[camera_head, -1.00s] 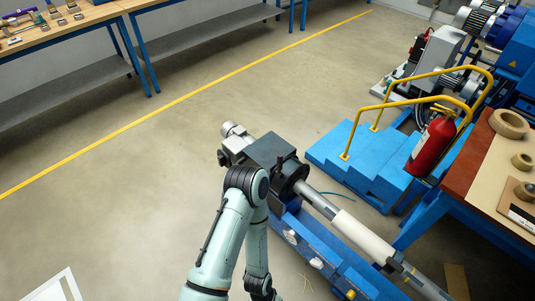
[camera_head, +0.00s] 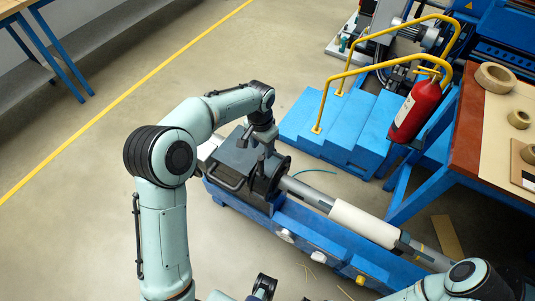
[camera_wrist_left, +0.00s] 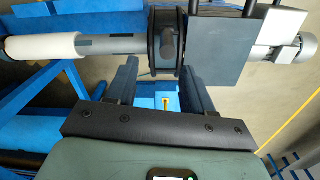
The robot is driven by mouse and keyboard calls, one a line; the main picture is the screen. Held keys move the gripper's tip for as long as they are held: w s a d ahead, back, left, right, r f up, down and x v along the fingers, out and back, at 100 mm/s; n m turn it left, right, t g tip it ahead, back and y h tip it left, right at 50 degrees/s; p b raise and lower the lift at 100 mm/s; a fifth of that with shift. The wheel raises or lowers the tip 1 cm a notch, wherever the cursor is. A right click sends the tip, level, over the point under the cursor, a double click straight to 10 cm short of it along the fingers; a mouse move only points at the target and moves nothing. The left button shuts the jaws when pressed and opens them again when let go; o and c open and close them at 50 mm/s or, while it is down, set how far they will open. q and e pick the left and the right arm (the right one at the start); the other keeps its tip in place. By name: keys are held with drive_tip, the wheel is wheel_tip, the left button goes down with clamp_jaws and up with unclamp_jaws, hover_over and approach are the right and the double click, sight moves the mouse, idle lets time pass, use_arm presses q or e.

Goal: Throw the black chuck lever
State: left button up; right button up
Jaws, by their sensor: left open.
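The black chuck (camera_head: 281,172) sits at the headstock end of the winder, with a white tube (camera_head: 363,222) on its shaft. My left gripper (camera_head: 254,147) reaches down from above beside the chuck and headstock. In the left wrist view its two fingers (camera_wrist_left: 162,88) are apart with nothing between them. The chuck (camera_wrist_left: 163,55) lies just beyond the fingertips, and a dark upright lever (camera_wrist_left: 169,34) shows against its face. In the head view the lever is partly hidden by my gripper.
The dark headstock box (camera_wrist_left: 215,45) adjoins the chuck. Blue steps (camera_head: 340,130) with yellow rails and a red fire extinguisher (camera_head: 414,110) stand behind the winder. A table with rings (camera_head: 496,78) is at the right. The floor at left is open.

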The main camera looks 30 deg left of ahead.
sight(261, 163)
use_arm(q)
drive_tip(key=shift+w+a+r, duration=0.3)
drive_tip(key=shift+a+r, duration=0.15)
drive_tip(key=shift+r, duration=0.3)
drive_tip(key=shift+a, duration=0.1)
wheel_tip(261, 163, down, 13)
drive_tip(key=shift+s+r+b, duration=0.1)
drive_tip(key=shift+b, duration=0.45)
clamp_jaws()
